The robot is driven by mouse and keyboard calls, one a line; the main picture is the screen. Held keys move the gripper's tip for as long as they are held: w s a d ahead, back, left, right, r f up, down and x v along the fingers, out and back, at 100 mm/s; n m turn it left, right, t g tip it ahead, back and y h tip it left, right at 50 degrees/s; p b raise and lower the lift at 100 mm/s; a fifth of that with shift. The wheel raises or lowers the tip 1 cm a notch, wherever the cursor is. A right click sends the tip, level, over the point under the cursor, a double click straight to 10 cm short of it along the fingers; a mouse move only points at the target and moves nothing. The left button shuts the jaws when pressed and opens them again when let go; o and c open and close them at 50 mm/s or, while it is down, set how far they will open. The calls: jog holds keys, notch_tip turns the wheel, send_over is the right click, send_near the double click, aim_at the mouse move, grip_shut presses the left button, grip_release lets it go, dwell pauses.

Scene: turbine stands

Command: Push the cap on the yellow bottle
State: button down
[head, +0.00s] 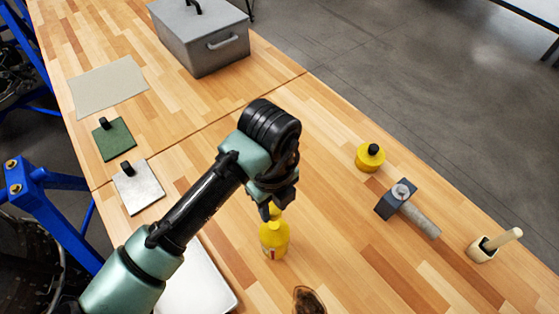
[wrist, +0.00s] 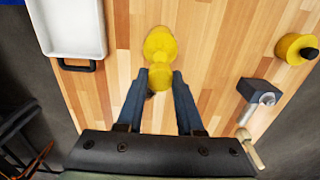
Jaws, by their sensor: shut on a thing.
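The yellow bottle (head: 274,240) stands upright on the wooden workbench, directly below my gripper (head: 271,208) in the head view. It also shows in the wrist view (wrist: 160,42), just beyond my fingertips. My gripper (wrist: 160,76) is shut on the yellow cap (wrist: 160,78), which shows between the fingertips. In the head view the cap is at the top of the bottle, partly hidden by the fingers. I cannot tell whether the cap touches the neck or how far on it sits.
A white tray (wrist: 70,48) lies left of the bottle. A grey toolbox (head: 200,45) is at the back.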

aim_at(274, 227)
jog(key=shift+w, duration=0.25)
jog(key=shift+s+f+b, duration=0.35)
jog(key=shift+f+b, duration=0.55)
jog(key=shift+f, duration=0.1)
jog(key=shift+w+f+b, duration=0.1)
jog(key=shift+f+b, duration=0.85)
jog(key=shift+f, duration=0.3)
jog(key=shift+f, duration=0.25)
jog(key=shift+f+b, duration=0.1)
jog(key=shift+b, duration=0.2)
jog(key=shift+f, duration=0.2)
jog(key=shift+f+b, duration=0.25)
jog(key=shift+b, duration=0.15)
